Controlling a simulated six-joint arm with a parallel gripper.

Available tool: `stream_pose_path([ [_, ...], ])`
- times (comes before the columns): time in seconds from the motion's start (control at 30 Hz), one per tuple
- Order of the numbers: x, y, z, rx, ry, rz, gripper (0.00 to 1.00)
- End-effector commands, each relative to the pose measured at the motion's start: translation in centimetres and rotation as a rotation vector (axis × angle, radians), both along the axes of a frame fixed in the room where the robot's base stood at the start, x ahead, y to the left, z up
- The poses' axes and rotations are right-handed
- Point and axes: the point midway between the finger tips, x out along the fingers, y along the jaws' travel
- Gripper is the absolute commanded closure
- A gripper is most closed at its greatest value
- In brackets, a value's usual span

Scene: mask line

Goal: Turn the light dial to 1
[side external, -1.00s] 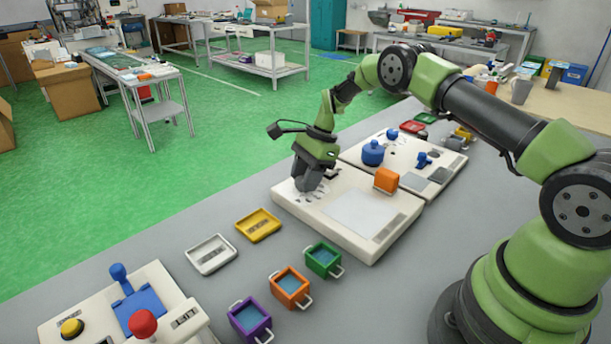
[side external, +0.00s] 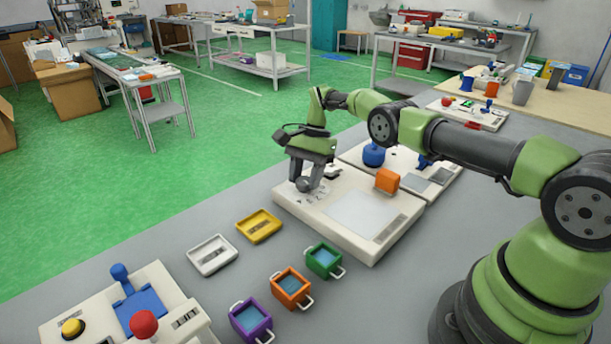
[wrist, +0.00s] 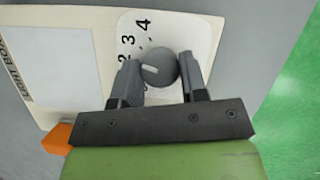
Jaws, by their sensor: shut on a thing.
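The light dial (wrist: 158,68) is a round grey knob with a short pale mark on its top, seen in the wrist view. It sits on a white number plate (wrist: 188,28) where 2, 3 and 4 show; I see no 1, and cannot tell which number the mark points to. My gripper (wrist: 160,62) has one finger on each side of the dial and is shut on it. In the side view my gripper (side external: 305,181) is low over the far left corner of the light board (side external: 400,232), with the dial between its fingers.
An orange block (side external: 387,180) stands on the light board beside a pale panel (side external: 360,213). A second board with a blue knob (side external: 374,154) lies behind. Yellow (side external: 259,225) and white (side external: 211,255) trays and small coloured bins lie in front on the grey table.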

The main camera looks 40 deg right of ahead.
Motion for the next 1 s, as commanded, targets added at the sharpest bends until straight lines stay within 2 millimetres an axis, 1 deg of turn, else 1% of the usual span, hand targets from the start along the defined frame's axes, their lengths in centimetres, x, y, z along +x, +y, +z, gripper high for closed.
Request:
stream_pose_path([
  [0.5, -0.17, 0.14, -0.01, 0.006, 0.009, 0.007, 0.84],
  [0.53, -0.18, 0.15, -0.01, 0.006, 0.009, 0.006, 0.56],
  [0.57, -0.18, 0.14, -0.01, 0.006, 0.009, 0.006, 0.49],
  [0.6, -0.18, 0.13, -0.02, 0.005, 0.009, 0.006, 0.40],
  [0.63, -0.17, 0.13, -0.02, 0.005, 0.008, 0.007, 0.35],
  [0.87, -0.12, 0.09, 0.01, 0.003, 0.005, 0.007, 0.35],
  [1.0, -0.05, 0.03, 0.53, 0.000, 0.002, 0.008, 0.35],
])
